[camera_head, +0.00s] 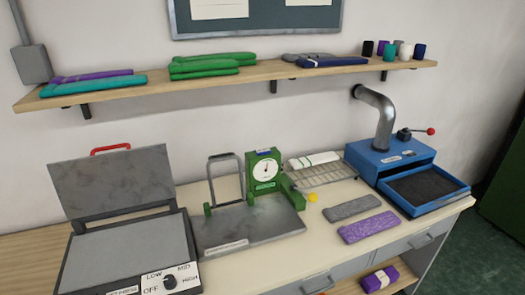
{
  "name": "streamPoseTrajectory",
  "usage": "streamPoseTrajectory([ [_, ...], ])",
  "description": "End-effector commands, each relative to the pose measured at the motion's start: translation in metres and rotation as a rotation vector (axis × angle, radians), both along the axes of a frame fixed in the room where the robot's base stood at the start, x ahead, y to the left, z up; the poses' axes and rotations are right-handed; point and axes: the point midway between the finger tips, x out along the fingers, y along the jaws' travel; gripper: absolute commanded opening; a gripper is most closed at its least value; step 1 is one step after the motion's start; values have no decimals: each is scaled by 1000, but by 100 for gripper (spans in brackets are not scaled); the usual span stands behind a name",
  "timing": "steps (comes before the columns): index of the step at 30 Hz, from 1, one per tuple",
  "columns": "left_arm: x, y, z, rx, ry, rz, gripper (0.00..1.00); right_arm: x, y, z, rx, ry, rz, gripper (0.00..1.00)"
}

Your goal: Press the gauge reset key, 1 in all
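A green gauge (265,171) with a round white dial stands on a grey metal plate (250,226) in the middle of the bench. A small blue mark (264,152) shows at the top of the gauge. A small round yellow piece (312,197) sits at the right of the gauge's green base. No readable label shows which part is the reset key. Neither of my grippers is in view.
A hinged press (118,252) with its lid raised stands at the left. A blue box (400,168) with a metal pipe is at the right. Grey (352,207) and purple (368,227) knitted pieces lie between. A shelf (230,78) holds folded cloth above.

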Motion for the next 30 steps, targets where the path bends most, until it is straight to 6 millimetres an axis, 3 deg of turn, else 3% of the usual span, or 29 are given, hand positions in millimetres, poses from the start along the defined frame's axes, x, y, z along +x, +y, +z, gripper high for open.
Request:
streamPoseTrajectory([
  [2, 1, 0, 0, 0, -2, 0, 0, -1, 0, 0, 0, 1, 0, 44],
  [14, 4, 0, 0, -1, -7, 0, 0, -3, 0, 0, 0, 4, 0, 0],
  [30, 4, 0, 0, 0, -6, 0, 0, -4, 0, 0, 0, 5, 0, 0],
])
